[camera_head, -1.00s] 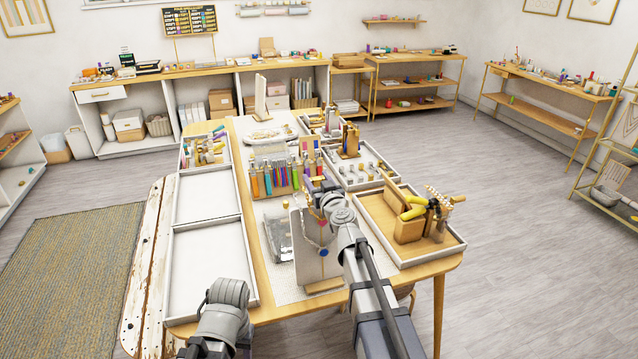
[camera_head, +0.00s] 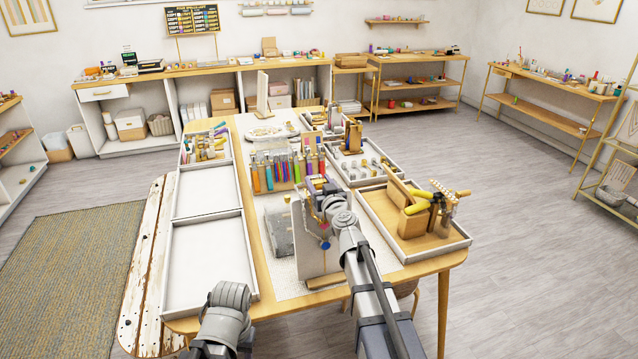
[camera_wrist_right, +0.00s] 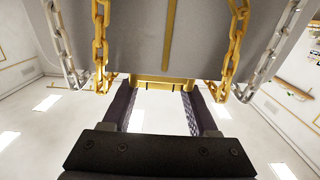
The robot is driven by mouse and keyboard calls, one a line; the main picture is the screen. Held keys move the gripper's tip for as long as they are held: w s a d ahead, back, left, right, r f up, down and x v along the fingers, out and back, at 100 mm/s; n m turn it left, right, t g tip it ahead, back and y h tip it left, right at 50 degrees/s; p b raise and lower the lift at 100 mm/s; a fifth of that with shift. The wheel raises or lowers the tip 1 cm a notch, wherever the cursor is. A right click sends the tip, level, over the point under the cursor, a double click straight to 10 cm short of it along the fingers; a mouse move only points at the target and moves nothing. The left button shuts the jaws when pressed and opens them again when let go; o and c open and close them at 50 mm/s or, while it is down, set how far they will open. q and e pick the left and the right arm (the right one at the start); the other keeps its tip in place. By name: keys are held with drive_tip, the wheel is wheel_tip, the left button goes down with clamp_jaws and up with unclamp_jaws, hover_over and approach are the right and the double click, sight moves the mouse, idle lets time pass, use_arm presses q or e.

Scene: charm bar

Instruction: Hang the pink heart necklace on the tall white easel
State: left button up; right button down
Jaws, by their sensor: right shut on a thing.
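My right gripper (camera_head: 318,190) is at the top of a pale upright necklace board (camera_head: 310,250) on a wooden foot. In the right wrist view its fingers (camera_wrist_right: 160,108) stand on either side of a small gold bar (camera_wrist_right: 163,83), apparently part of the necklace. Gold chain (camera_wrist_right: 236,45) hangs on both sides, with silver chain (camera_wrist_right: 277,45) farther out. A blue pendant (camera_head: 325,245) hangs at the near board. Another tall white panel (camera_head: 262,92) stands at the table's far end; which is the easel is unclear.
White trays (camera_head: 208,262) line the table's left side; two look empty. Colourful tubes (camera_head: 285,172) stand behind the near board. A wooden tray (camera_head: 452,247) with tools and blocks is at the right. A grey box-like item (camera_head: 279,235) stands left of the board.

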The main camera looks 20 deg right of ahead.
drive_tip(key=shift+c, duration=0.5)
unclamp_jaws()
drive_tip(key=c, duration=0.3)
drive_tip(key=shift+r, duration=0.15)
idle(0.4)
drive_tip(key=shift+r+p, duration=2.9)
drive_tip(key=shift+p, duration=0.15)
